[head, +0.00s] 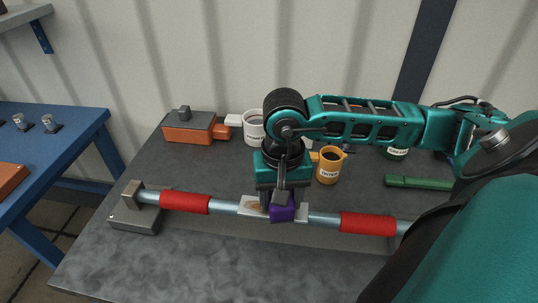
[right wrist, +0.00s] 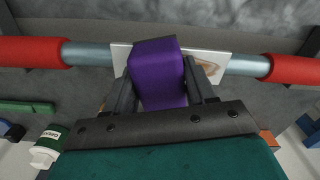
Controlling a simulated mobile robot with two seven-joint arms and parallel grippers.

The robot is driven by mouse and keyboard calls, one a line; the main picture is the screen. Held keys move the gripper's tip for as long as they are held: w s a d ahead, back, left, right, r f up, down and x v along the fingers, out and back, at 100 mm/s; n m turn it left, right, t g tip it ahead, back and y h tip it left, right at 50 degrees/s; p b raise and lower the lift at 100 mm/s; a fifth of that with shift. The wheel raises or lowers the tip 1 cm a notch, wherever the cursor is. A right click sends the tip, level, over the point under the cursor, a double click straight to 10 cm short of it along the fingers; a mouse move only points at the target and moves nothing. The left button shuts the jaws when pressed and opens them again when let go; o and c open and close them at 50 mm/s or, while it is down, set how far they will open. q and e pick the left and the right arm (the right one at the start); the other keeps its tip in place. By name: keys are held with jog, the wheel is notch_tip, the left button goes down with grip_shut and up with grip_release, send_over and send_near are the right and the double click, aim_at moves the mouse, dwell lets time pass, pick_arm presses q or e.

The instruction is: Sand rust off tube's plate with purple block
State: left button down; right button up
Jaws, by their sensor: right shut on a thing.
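The purple block (head: 283,211) is held between the fingers of my right gripper (head: 280,196), which points down at the tube. The block also fills the middle of the right wrist view (right wrist: 157,73), over the tube's plate. The pale plate (head: 251,203) sits at the middle of the tube (head: 324,217); a brown rust patch shows on it beside the block in the right wrist view (right wrist: 209,68). I cannot tell whether block and plate touch. The tube has red sleeves (head: 185,202) on both sides and its left end sits in a grey clamp block (head: 133,212). My left gripper is out of view.
Behind the tube stand an orange tool (head: 190,127), a white mug (head: 253,128) and a yellow mug (head: 328,166). A green bar (head: 419,183) lies at the right. A blue table (head: 70,130) stands at the left. The grey tabletop in front of the tube is clear.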

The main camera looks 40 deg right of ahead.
aim_at(246, 205)
jog(key=shift+s+d+f, duration=0.1)
jog(key=shift+s+d, duration=0.1)
jog(key=shift+s, duration=0.15)
jog(key=shift+b, duration=0.4)
jog(key=shift+w+a+b, duration=0.65)
jog(key=shift+w+a, duration=0.95)
jog(key=shift+w, duration=0.2)
jog(key=shift+w+a+b, duration=0.35)
jog(key=shift+w+a, duration=0.6)
jog(key=shift+w, duration=0.2)
notch_tip(246, 205, up, 6)
jog(key=p, duration=0.3)
jog(key=shift+d+f+p, duration=0.1)
jog(key=shift+f+p, duration=0.05)
jog(key=shift+p, duration=0.15)
jog(key=shift+r, duration=0.25)
